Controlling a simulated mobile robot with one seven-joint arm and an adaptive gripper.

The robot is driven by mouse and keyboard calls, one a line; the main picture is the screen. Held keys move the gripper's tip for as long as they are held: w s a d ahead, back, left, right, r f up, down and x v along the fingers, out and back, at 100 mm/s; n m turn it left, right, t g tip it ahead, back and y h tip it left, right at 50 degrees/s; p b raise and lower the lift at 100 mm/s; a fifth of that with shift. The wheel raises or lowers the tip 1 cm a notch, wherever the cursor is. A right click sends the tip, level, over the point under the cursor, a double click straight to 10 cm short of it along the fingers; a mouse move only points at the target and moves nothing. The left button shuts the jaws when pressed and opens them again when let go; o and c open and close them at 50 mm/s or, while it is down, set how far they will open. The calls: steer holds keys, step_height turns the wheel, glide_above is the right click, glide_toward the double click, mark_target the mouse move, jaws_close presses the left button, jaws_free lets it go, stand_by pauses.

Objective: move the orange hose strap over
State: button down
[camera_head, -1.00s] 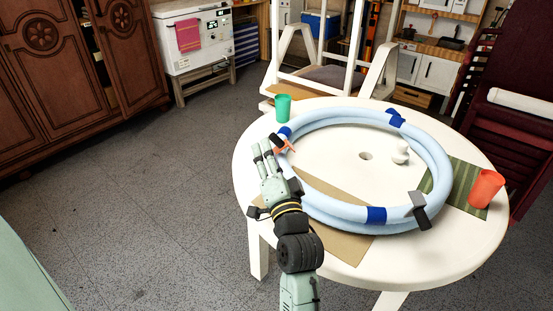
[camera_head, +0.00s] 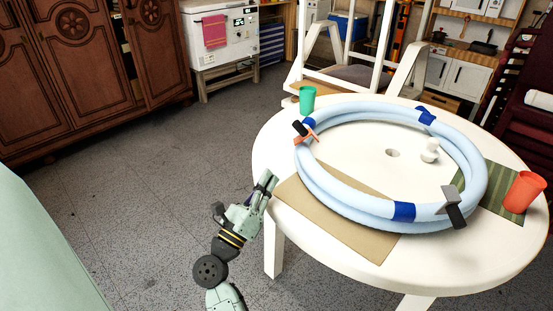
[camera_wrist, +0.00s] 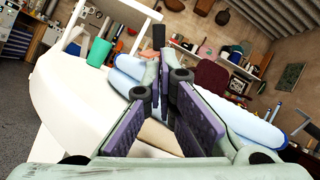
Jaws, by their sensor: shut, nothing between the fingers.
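The orange hose strap (camera_head: 307,137), with a black upper part, sits around the pale blue hose coil (camera_head: 342,206) at its left side, beside a dark blue band. My gripper (camera_head: 268,180) is apart from the strap, in front of it and to its left, at the table's left edge. Its fingers are together with nothing between them. In the wrist view my gripper (camera_wrist: 166,88) points toward the table and the hose (camera_wrist: 128,68). A dark upright piece shows beyond the fingertips there; I cannot tell whether it is the strap.
The white round table (camera_head: 274,165) carries a green cup (camera_head: 307,99), an orange-red cup (camera_head: 524,191), a grey-and-black clamp (camera_head: 452,207) on the hose, a brown mat (camera_head: 365,238) and a green striped mat (camera_head: 507,190). A white chair stands behind. Open floor lies left.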

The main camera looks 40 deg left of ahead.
mark_target(297, 130)
steer(key=p+x, duration=0.3)
steer(key=x, duration=0.8)
steer(key=shift+w+r, duration=0.1)
steer(key=shift+r, duration=0.2)
steer(key=shift+w+r+p, duration=0.2)
steer(key=shift+w+p, duration=0.15)
steer(key=shift+w, duration=0.3)
steer(key=shift+a, duration=0.15)
steer(key=shift+d+m, duration=0.2)
steer(key=shift+m, duration=0.1)
